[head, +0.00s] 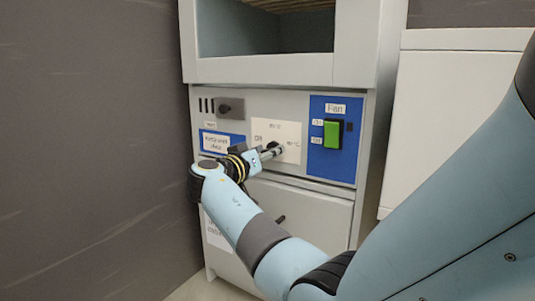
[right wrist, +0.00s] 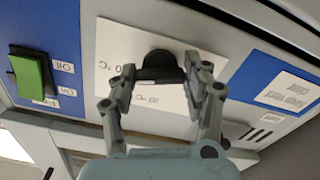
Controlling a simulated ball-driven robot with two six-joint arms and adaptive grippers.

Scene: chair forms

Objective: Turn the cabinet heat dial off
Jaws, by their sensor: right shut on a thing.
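The heat dial (right wrist: 159,60) is a black knob on a white plate (right wrist: 112,40) with temperature markings, set in the cabinet's front panel. In the head view the plate (head: 290,130) sits mid-panel, and my gripper covers most of the dial. My right gripper (head: 273,151) reaches the dial from the front. In the right wrist view, which is turned over, its two fingers (right wrist: 160,74) stand on either side of the black knob and are shut on it. The dial's exact setting is hard to read. My left gripper is not in view.
A green fan switch (head: 333,133) sits on a blue plate right of the dial. A grey wall (head: 90,150) stands close on the left, and a white unit (head: 450,100) on the right.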

